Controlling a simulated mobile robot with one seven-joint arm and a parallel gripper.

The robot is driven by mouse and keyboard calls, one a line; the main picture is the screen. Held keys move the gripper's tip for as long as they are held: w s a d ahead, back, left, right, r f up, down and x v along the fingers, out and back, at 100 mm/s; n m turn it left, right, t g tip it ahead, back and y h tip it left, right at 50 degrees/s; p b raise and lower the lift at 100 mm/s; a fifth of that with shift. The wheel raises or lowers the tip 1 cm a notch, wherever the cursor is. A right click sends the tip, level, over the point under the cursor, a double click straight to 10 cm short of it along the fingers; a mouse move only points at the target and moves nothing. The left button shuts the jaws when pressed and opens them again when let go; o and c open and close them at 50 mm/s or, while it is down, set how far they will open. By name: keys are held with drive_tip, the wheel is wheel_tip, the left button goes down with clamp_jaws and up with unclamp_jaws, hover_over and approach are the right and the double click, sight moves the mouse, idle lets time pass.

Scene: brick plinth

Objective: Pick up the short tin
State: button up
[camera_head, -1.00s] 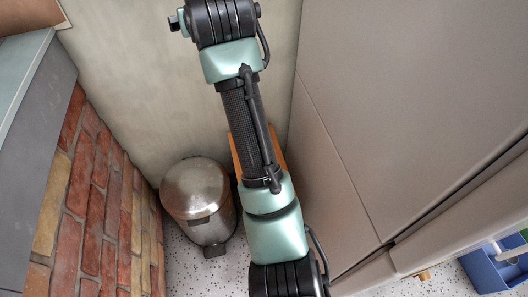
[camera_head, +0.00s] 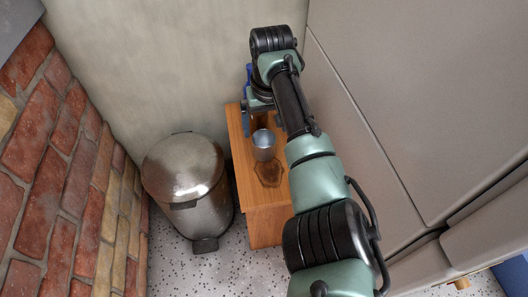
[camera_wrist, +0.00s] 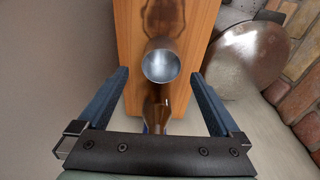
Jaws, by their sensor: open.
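The short tin (camera_head: 264,146) is a silvery, open-topped cylinder standing upright on a small wooden stand. In the wrist view the tin (camera_wrist: 161,64) is seen from above, its round mouth showing between and slightly beyond the fingertips. My gripper (camera_wrist: 160,76) is open, with one blue finger on each side and clear gaps to the tin. In the head view my gripper (camera_head: 260,113) is over the far end of the stand, partly hidden by my arm. A brown, glossy bottle-like thing (camera_wrist: 158,108) stands between the tin and my gripper's palm.
The wooden stand (camera_head: 241,167) has a dark patch (camera_head: 268,173) on its top. A metal pedal bin (camera_head: 186,178) stands to its left, beside a brick plinth (camera_head: 60,170). A grey cabinet (camera_head: 420,100) is close on the right, and a plain wall (camera_head: 150,70) is behind.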

sight(264, 142)
drive_tip(key=shift+w+a+f+b, duration=0.1)
drive_tip(key=shift+w+f+b, duration=0.1)
drive_tip(key=shift+f+b, duration=0.9)
drive_tip(key=shift+w+a+f+b, duration=0.1)
drive_tip(key=shift+w+f+b, duration=0.15)
drive_tip(key=shift+f+b, duration=0.85)
drive_tip(key=shift+w+a+f+b, duration=0.15)
drive_tip(key=shift+f+b, duration=0.4)
drive_tip(key=shift+f, duration=1.1)
drive_tip(key=shift+c, duration=0.2)
drive_tip(key=shift+d, duration=0.1)
drive_tip(key=c, duration=1.3)
drive_tip(key=shift+o, duration=0.2)
drive_tip(key=shift+r, duration=0.1)
